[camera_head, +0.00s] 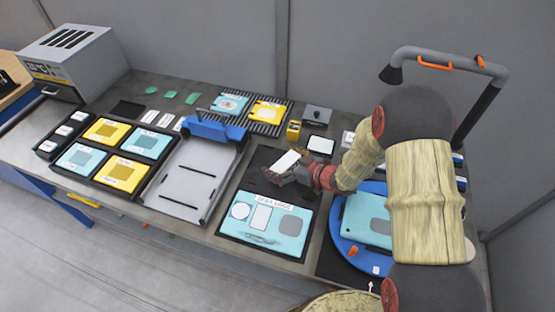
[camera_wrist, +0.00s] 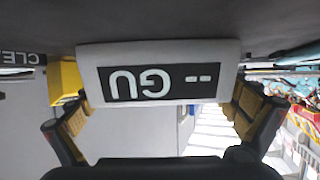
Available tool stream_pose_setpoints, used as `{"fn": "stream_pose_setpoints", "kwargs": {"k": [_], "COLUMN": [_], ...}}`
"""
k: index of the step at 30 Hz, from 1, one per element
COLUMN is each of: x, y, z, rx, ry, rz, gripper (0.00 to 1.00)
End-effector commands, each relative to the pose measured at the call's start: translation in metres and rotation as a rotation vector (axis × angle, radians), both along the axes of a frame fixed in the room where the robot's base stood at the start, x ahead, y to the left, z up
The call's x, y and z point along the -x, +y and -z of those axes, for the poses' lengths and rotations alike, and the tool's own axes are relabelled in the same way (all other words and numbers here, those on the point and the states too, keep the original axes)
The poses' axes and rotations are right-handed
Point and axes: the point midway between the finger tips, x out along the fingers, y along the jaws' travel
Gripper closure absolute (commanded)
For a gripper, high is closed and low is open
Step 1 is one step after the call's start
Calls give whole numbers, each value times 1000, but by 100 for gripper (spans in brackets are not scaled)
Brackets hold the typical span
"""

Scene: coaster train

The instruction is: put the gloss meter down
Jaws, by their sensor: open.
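The gloss meter is a white box. In the wrist view the gloss meter (camera_wrist: 160,65) shows a black panel with upside-down "GU" lettering. My gripper (camera_wrist: 160,108) is open, with one yellow-padded finger near each side of the box. In the head view the white top of the gloss meter (camera_head: 286,160) shows at the tip of my gripper (camera_head: 283,171), over the dark mat (camera_head: 262,158) behind the teal scan stage board (camera_head: 265,220). My gripper hides part of the meter. I cannot tell whether its underside touches the mat.
A grey tray with a blue bar (camera_head: 188,175) lies to the left. A blue round turntable (camera_head: 345,248) holds a teal panel at the right, partly behind my arm. A yellow block (camera_head: 293,130) and a small dark-framed white pad (camera_head: 321,145) stand behind the mat.

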Motion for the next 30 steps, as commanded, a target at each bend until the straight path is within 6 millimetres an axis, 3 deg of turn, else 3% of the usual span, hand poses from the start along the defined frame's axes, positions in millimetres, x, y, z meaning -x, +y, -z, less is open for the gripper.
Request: {"fn": "stream_pose_setpoints", "kwargs": {"k": [12, 18, 22, 26, 30], "x": [39, 42, 35, 15, 3], "y": [-40, -44, -51, -75, -115], "z": [-24, -26, -35, -64, -114], "rx": [0, 2, 41, 148, 287], "ry": [0, 0, -6, -17, -4], "rz": [2, 3, 31, 126, 287], "gripper": [0, 0, 0, 0, 0]}}
